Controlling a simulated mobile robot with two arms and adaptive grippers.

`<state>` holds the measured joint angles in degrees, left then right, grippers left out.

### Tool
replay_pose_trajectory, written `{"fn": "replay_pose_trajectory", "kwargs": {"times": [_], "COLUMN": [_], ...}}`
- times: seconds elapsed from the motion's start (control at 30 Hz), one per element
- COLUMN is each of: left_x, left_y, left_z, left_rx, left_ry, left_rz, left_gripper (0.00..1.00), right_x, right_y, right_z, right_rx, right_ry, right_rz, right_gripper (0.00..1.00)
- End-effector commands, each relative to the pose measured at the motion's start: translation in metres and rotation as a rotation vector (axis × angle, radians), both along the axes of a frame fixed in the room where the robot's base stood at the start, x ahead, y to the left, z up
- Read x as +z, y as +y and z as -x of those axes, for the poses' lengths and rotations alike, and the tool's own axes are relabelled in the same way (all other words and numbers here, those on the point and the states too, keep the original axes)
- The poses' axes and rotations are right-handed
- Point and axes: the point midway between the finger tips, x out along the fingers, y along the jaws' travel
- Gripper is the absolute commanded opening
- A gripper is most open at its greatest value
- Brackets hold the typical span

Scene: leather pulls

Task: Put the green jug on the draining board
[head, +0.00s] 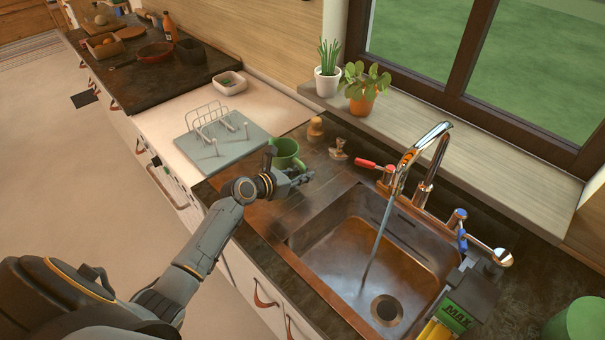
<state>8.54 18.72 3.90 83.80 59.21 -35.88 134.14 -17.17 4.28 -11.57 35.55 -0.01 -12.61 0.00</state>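The draining board (312,208) is the brown metal surface left of the sink basin, partly hidden by my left gripper. I cannot tell whether the jug's base rests on it. My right gripper is out of view.
A grey board with a wire rack (213,150) lies left of the jug. The tap (412,160) runs water into the sink basin (350,255). A wooden figure (315,130) and a small ornament (338,149) stand behind the draining board. Potted plants (362,103) line the sill.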

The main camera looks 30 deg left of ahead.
Motion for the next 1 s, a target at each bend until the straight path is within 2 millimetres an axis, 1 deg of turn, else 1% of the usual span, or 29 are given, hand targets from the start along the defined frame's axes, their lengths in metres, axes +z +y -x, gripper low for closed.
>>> {"fn": "replay_pose_trajectory", "kwargs": {"times": [0.03, 0.07, 0.1, 0.37, 0.47, 0.53, 0.63, 0.9, 1.0], "left_x": [0.0, 0.0, 0.0, 0.0, 0.005, 0.005, 0.011, 0.032, 0.038], "left_y": [0.0, 0.0, 0.0, 0.0, 0.0, 0.002, 0.007, 0.024, 0.03], "left_z": [0.0, 0.0, 0.0, 0.0, 0.0, 0.006, 0.02, 0.071, 0.086], "left_rx": [0.0, 0.0, 0.0, 0.0, 0.0, 0.0, 0.001, 0.001, 0.0], "left_ry": [0.001, 0.001, 0.001, 0.0, -0.001, 0.0, 0.0, 0.001, 0.002], "left_rz": [0.001, 0.001, 0.001, 0.001, -0.001, 0.001, 0.0, -0.002, -0.001], "left_gripper": [0.24, 0.3, 0.38, 0.38, 0.38, 0.38, 0.38, 0.38, 0.38], "right_x": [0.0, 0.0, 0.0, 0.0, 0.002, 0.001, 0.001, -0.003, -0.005], "right_y": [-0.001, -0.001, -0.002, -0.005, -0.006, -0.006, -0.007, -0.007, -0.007], "right_z": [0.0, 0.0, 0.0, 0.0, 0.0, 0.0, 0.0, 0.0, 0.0], "right_rx": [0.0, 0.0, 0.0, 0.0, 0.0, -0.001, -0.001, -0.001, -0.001], "right_ry": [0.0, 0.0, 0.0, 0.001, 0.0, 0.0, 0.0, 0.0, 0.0], "right_rz": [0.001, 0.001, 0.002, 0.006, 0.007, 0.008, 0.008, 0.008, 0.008], "right_gripper": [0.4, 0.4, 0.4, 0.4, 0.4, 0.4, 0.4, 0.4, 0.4]}}
